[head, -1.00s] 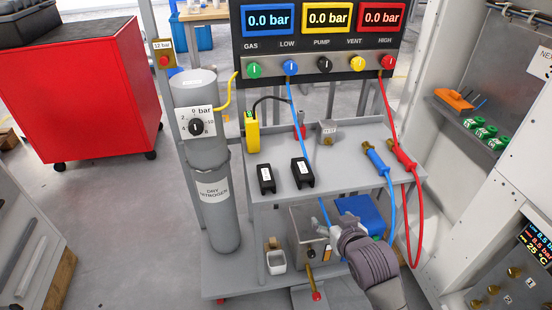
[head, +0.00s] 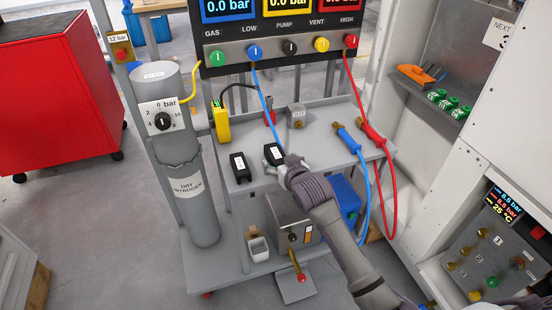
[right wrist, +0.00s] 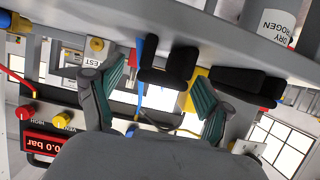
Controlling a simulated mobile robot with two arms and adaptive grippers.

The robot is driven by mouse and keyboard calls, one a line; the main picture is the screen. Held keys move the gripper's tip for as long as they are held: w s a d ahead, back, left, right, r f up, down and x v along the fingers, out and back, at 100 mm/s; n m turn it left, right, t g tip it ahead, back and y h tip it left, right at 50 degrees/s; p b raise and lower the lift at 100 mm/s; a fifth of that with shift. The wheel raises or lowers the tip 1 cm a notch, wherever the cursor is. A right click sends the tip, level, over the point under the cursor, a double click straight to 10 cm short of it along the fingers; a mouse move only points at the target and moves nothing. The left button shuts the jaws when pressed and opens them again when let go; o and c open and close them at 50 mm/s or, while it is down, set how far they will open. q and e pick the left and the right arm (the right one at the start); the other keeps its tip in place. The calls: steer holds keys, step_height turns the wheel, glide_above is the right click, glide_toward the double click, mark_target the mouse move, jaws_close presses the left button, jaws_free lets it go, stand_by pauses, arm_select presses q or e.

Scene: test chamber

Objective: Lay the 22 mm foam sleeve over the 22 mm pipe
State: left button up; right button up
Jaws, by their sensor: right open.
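Two short black pieces with white labels sit on the trolley's upper shelf; they look like foam sleeves, but the labels are too small to read. My right gripper (head: 287,166) is at the right-hand black piece (head: 273,153) and partly covers it. In the right wrist view the green-padded fingers of this gripper (right wrist: 160,95) are spread wide. That black piece (right wrist: 168,70) shows between them, with a notch in its end, not clamped. The left-hand black piece (head: 240,167) stands apart; it also shows in the wrist view (right wrist: 245,85). I cannot make out the 22 mm pipe. My left gripper is out of view.
The trolley's upper shelf (head: 325,150) also holds a yellow device (head: 221,121), a grey block (head: 297,116) and blue and red hose ends. A blue hose (head: 264,95) hangs close behind the right-hand black piece. A grey nitrogen cylinder (head: 190,200) stands left.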

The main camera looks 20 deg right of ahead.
mark_target(276, 157)
steer(key=b+x, duration=0.1)
steer(key=x, duration=0.3)
steer(key=shift+a, duration=0.1)
steer(key=shift+w, duration=0.2)
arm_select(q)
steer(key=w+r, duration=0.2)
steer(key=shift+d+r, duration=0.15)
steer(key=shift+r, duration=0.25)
arm_select(e)
steer(key=shift+c, duration=0.3)
steer(key=c, duration=1)
